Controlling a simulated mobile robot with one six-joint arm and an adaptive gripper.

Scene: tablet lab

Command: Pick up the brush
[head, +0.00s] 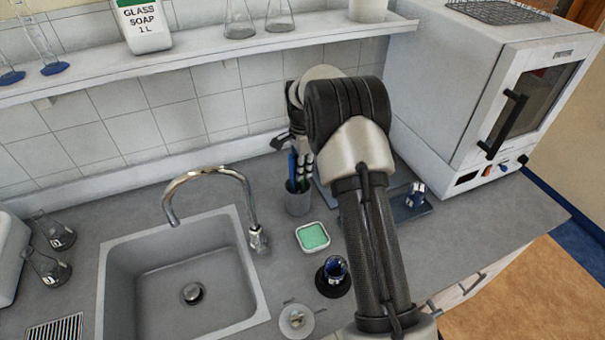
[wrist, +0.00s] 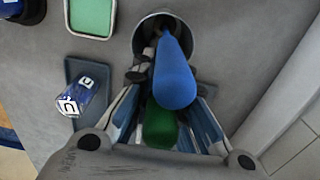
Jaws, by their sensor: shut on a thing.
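A grey metal cup (head: 298,203) stands on the counter right of the sink, and its rim shows in the wrist view (wrist: 143,38). A brush with a thick blue handle (wrist: 176,80) stands in it, handle up; the blue also shows in the head view (head: 292,167). A green handle (wrist: 160,128) is just behind it, between my fingers in the wrist view. My gripper (head: 303,167) is over the cup, shut around the blue handle with a finger on either side. The fingertips' contact and the brush's lower end are hidden.
A green sponge in a white dish (head: 312,237) lies close in front of the cup. A dark round stand with a blue-topped item (head: 334,275) is nearer. A blue labelled item (head: 416,194) sits on a grey tray (head: 398,214) to the right. The tap (head: 215,172) arches at the left.

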